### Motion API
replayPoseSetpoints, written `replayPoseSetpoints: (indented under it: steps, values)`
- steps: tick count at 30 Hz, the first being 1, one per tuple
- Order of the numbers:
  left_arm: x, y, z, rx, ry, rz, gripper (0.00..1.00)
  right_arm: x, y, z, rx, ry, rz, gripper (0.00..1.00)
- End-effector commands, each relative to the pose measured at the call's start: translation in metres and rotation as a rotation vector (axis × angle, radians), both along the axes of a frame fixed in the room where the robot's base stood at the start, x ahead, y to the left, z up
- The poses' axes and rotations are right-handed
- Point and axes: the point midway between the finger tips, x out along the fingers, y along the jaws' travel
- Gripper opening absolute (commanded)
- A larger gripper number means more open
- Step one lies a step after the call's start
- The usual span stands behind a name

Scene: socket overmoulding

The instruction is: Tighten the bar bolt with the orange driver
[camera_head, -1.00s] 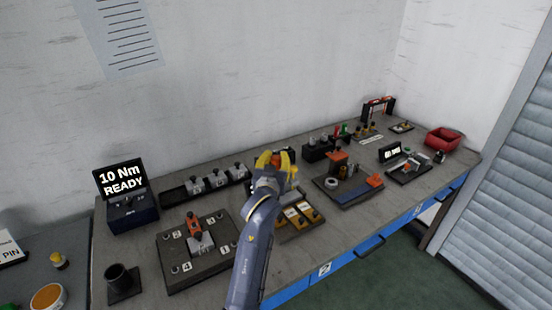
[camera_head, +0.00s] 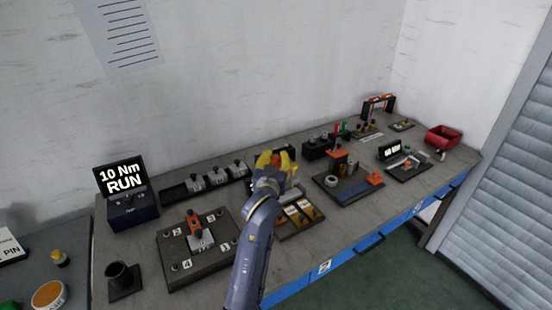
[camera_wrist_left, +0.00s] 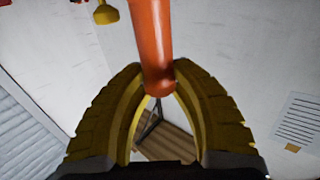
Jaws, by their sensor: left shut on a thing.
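My left gripper (camera_head: 277,160) is over the middle of the bench in the head view, beyond its forearm. In the left wrist view its yellow fingers (camera_wrist_left: 160,80) are closed around an orange driver (camera_wrist_left: 150,40), whose shaft runs up out of the frame. The driver's tip and the bar bolt are not distinguishable; the gripper and arm cover that spot in the head view. A dark fixture plate (camera_head: 180,264) with numbered corners carries an orange bar part (camera_head: 194,221) and a grey block. A torque display (camera_head: 122,178) reads "10 Nm RUN". My right gripper is not in view.
A tray with white and yellow blocks (camera_head: 301,214) lies right of my arm. A black rack of grey parts (camera_head: 215,178) is behind the fixture. A black cup (camera_head: 121,276) stands front left. Further right are a blue-pad station (camera_head: 356,191) and a red bin (camera_head: 443,138).

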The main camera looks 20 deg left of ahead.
Motion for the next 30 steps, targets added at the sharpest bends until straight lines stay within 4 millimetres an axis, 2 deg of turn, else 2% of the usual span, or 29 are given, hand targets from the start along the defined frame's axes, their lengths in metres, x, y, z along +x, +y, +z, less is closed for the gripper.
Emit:
replayPoseSetpoints:
  steps: [30]
  values:
    - [0.0, 0.0, -0.014, 0.0, 0.009, 0.0, 0.0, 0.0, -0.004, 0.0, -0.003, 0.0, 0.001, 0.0]
